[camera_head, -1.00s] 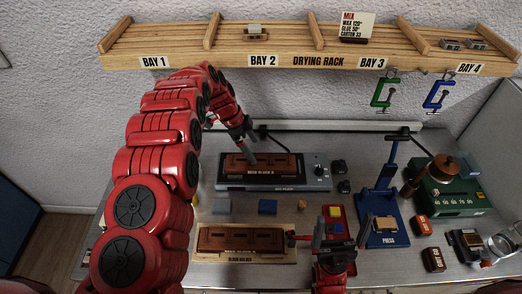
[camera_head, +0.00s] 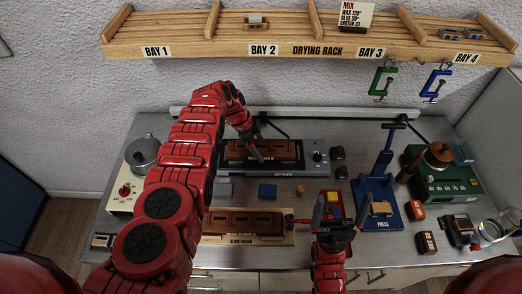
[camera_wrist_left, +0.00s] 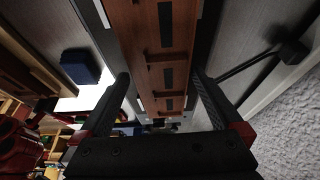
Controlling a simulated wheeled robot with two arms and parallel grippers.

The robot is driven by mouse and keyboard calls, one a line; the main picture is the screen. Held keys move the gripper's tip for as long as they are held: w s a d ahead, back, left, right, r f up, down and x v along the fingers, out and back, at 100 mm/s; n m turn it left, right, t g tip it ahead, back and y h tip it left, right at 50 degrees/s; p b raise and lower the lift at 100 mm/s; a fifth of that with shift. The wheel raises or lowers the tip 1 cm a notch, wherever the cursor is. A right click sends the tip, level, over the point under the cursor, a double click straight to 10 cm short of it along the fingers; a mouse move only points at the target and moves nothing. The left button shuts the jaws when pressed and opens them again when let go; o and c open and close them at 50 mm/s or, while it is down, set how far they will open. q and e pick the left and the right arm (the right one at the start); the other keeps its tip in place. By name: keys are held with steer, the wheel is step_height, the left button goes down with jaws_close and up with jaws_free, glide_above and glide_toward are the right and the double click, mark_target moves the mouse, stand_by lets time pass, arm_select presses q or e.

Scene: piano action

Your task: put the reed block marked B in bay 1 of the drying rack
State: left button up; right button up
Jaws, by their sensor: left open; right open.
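A long brown reed block (camera_head: 285,149) with dark slots lies on the hot plate (camera_head: 290,170) at the back of the bench. Its label is too small and partly covered to read now. My left gripper (camera_head: 258,153) is over the block's left part with open fingers. In the left wrist view the block (camera_wrist_left: 165,45) runs lengthwise between the spread fingers of my left gripper (camera_wrist_left: 162,80). A second brown block (camera_head: 245,222) lies on a wooden holder nearer the front. My right gripper (camera_head: 334,205) is open at the red tray (camera_head: 335,226). Bay 1 of the drying rack (camera_head: 160,30) looks empty.
Green (camera_head: 380,80) and blue (camera_head: 436,82) clamps hang below the rack. A blue press (camera_head: 378,190) and green heater (camera_head: 440,180) stand right, a pot (camera_head: 145,150) left.

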arm_select(q)
steer(key=c, duration=1.5)
steer(key=shift+w+d, duration=0.1)
